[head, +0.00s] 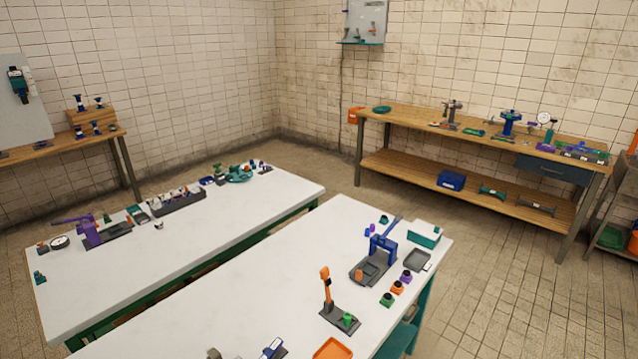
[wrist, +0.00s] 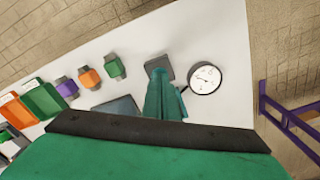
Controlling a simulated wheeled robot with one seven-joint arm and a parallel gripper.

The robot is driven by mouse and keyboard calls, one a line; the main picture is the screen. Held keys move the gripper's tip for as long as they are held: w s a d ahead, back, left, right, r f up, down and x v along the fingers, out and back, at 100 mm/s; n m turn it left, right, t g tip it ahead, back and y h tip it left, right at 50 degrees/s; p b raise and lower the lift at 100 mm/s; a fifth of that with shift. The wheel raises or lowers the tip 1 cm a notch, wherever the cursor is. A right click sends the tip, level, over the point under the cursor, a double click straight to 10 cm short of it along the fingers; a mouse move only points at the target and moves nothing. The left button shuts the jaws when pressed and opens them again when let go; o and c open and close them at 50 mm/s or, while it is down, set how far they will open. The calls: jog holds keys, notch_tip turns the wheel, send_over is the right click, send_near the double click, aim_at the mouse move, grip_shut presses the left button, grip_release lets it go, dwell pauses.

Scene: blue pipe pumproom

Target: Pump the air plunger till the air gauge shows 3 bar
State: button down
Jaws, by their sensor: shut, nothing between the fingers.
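In the wrist view a round gauge (wrist: 205,78) with a white dial and dark rim lies on a pale tabletop. Its reading is too small to tell. My gripper (wrist: 162,76) shows as teal fingers, shut and empty, just left of the gauge. A dark grey square piece (wrist: 158,63) shows beyond the fingertips, partly hidden by them. I cannot tell whether it belongs to the air plunger, or whether they touch. In the head view one white-faced gauge (head: 544,118) stands on the back bench and another (head: 60,242) on the left table. My gripper is not seen there.
In the wrist view several coloured blocks (wrist: 90,77) stand left of the fingers, and a purple frame (wrist: 287,128) is at the right. In the head view a blue press (head: 383,245) and an orange lever (head: 326,285) stand on the front white table. Tiled floor is open at right.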

jog(key=shift+r, duration=3.5)
